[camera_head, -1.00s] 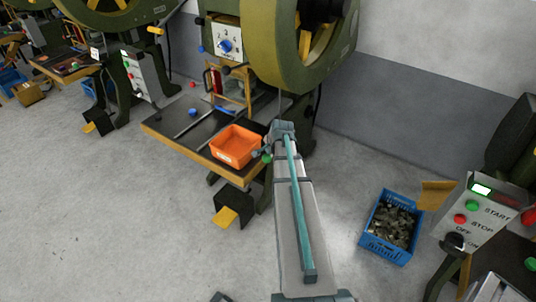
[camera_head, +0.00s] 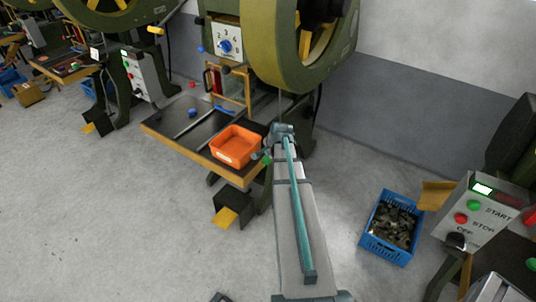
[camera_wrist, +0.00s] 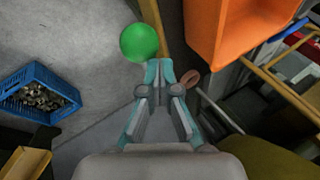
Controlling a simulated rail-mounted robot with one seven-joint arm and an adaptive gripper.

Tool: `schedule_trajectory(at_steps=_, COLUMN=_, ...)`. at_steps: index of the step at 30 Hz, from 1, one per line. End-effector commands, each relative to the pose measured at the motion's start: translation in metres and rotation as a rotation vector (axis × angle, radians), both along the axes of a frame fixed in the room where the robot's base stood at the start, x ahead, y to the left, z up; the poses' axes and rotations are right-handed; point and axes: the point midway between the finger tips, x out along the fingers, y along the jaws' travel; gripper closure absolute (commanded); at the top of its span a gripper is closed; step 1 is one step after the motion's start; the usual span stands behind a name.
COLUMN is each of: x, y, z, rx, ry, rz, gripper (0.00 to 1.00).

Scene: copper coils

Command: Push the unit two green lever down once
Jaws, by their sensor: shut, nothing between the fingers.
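The green lever's round knob (camera_wrist: 139,43) is large in the wrist view, just ahead and left of my fingertips. In the head view the green knob (camera_head: 267,160) shows small at the right front corner of the press table, below the orange bin. My gripper (camera_wrist: 160,69) is shut and empty, its fingertips close to the knob's lower right edge. I cannot tell whether they touch. In the head view my gripper (camera_head: 259,155) is small, beside the knob. The lever's shaft is hidden.
The orange bin (camera_head: 235,147) sits on the press table (camera_head: 168,135) beside my gripper. The green press (camera_head: 266,50) stands behind it. A blue crate of metal parts (camera_head: 372,242) stands on the floor at right, near a START/STOP panel (camera_head: 478,215).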

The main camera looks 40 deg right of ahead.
Motion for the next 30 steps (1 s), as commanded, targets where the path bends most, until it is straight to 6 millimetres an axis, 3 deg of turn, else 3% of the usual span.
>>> schedule_trajectory(at_steps=30, x=-0.001, y=0.004, z=-0.011, rx=0.001, ry=0.001, rz=0.000, gripper=1.00)
